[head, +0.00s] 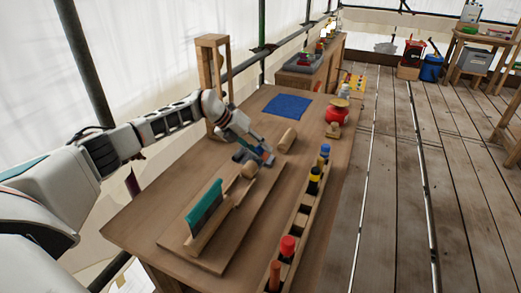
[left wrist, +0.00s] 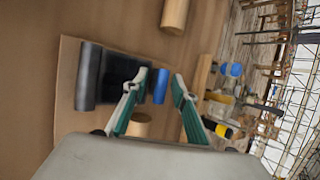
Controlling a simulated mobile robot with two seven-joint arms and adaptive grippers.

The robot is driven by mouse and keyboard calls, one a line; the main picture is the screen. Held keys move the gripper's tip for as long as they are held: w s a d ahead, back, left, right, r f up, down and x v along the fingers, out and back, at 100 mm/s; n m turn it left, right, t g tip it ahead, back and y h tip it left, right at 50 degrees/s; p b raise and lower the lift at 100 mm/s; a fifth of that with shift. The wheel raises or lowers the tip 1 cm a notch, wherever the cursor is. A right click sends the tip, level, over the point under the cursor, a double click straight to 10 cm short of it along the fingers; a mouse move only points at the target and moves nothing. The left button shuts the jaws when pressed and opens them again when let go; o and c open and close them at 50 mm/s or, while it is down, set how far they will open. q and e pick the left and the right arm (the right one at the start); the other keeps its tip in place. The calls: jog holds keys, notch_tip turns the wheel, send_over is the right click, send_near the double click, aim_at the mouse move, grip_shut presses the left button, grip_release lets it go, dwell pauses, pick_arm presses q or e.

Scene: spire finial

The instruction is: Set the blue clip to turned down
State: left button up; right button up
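The blue clip (left wrist: 160,86) shows in the left wrist view as a short blue piece beside a dark block (left wrist: 97,75) on a wooden board. My left gripper (left wrist: 158,82) is open, with one teal finger on each side of the blue clip. I see small gaps and cannot tell whether either finger touches it. In the head view my left gripper (head: 264,156) reaches down at the far end of the board (head: 222,255), and largely hides the clip there. My right gripper is not in view.
A teal-bristled brush (head: 205,207) stands on the board's near part. A wooden rack (head: 296,222) with coloured pieces runs along the right table edge. A wooden cylinder (head: 286,139), a blue cloth (head: 288,106) and a red object (head: 336,114) lie beyond the gripper.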

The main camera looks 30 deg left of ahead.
pick_arm(q)
jog(key=v, duration=1.2)
jog(key=shift+o, duration=0.4)
